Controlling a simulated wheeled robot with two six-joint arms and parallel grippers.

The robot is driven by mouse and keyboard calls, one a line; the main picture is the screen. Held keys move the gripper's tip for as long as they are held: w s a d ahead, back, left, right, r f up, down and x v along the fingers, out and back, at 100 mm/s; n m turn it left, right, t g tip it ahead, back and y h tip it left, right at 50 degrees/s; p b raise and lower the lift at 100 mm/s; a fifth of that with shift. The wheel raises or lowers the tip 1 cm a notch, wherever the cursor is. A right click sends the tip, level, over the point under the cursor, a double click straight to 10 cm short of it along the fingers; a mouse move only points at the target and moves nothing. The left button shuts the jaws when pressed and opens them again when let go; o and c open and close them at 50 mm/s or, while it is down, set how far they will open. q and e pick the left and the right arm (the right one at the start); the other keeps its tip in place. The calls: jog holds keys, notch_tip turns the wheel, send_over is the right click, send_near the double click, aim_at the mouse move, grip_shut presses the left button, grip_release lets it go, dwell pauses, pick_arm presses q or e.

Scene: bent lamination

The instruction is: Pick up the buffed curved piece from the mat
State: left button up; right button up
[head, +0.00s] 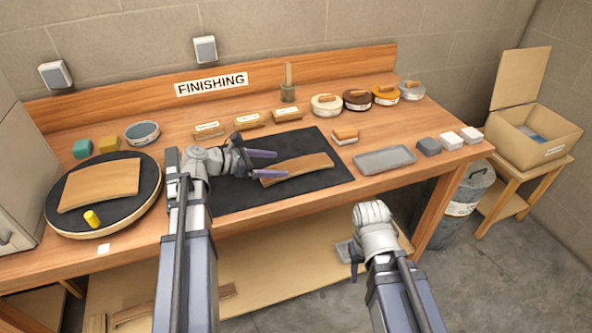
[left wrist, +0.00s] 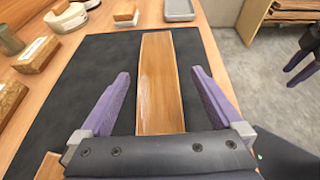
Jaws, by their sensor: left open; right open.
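The curved wooden piece (head: 298,167) lies on the black mat (head: 235,197) on the bench. In the left wrist view the piece (left wrist: 158,85) looks glossy and runs lengthwise between my finger tips. My left gripper (head: 265,165) is open, with its purple fingers at the left end of the piece. In the left wrist view the left gripper (left wrist: 160,92) has one finger on each side of the piece, with gaps on both sides. My right gripper (head: 350,260) hangs low in front of the bench, away from the mat; it also shows in the left wrist view (left wrist: 300,70), open and empty.
Another curved wooden piece (head: 100,186) and a yellow cylinder (head: 92,219) rest on a round turntable (head: 60,222) at left. A grey tray (head: 384,160) and a block with an orange-brown top (head: 345,134) stand right of the mat. Tins and labelled blocks line the back.

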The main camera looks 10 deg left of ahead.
aim_at(294, 166)
pick_arm(q)
jog(key=shift+x, duration=0.75)
jog(key=b+x, duration=0.1)
jog(key=x, duration=0.2)
jog(key=f+b+x, duration=0.1)
jog(key=x, duration=0.1)
jog(key=shift+a+r+b, duration=0.1)
jog(key=shift+a+b, duration=0.25)
jog(key=shift+w+d, duration=0.15)
jog(key=shift+r, duration=0.1)
jog(key=c, duration=1.3)
